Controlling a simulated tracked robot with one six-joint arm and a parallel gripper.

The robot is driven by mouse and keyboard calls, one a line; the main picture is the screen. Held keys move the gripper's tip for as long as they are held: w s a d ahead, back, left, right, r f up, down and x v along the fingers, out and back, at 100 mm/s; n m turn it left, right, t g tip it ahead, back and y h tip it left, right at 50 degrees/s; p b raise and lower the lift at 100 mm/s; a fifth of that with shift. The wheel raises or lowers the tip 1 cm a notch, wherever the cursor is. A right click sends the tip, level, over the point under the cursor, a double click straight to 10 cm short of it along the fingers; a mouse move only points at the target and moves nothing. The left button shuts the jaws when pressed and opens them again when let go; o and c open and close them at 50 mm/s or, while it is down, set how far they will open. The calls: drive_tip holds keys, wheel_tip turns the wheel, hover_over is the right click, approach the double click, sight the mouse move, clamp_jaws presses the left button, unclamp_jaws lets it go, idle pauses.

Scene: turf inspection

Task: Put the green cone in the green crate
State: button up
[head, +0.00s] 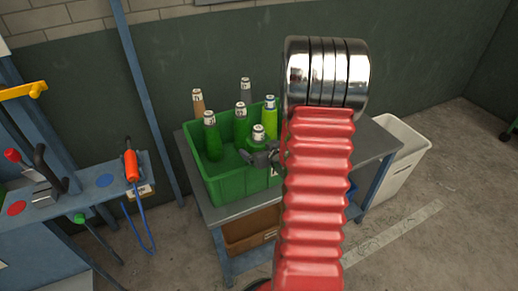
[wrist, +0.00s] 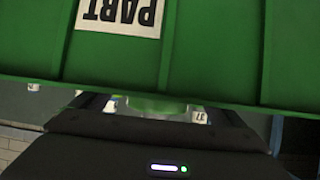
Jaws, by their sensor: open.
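The green crate (head: 222,183) stands on a grey-topped workbench; its wall with a "PART" label fills the upper wrist view (wrist: 210,50). A further green cone (head: 257,138) is right by my gripper (head: 262,157), at the crate's right side. In the wrist view my gripper (wrist: 155,112) is open, with something green between or beyond its fingers. I cannot tell whether the fingers touch it. My red arm hides the crate's right end.
Brown (head: 198,103), grey (head: 246,88) and yellow-green (head: 270,118) pieces stand near the crate's back. A brown box (head: 250,232) sits on the shelf below. A pale bin (head: 400,150) is at right. A blue tool bench (head: 60,215) is at left.

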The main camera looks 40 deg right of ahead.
drive_tip(key=v, duration=1)
drive_tip(key=shift+s+r, duration=0.15)
drive_tip(key=shift+s, duration=0.15)
idle(0.5)
drive_tip(key=a+r+n+g, duration=0.1)
drive_tip(key=a+r+g, duration=0.2)
drive_tip(key=a+r, duration=0.85)
drive_tip(key=s+a+r+n+g+y, duration=0.1)
drive_tip(key=s+a+r+y, duration=0.1)
drive_tip(key=s+a, duration=0.4)
drive_tip(key=s+a+r+n+g+y, duration=0.1)
drive_tip(key=s+a, duration=0.4)
drive_tip(key=a, duration=1)
drive_tip(key=shift+s+a+r+n+g+y, duration=0.4)
drive_tip(key=shift+r+g+y, duration=0.1)
drive_tip(key=shift+r, duration=0.15)
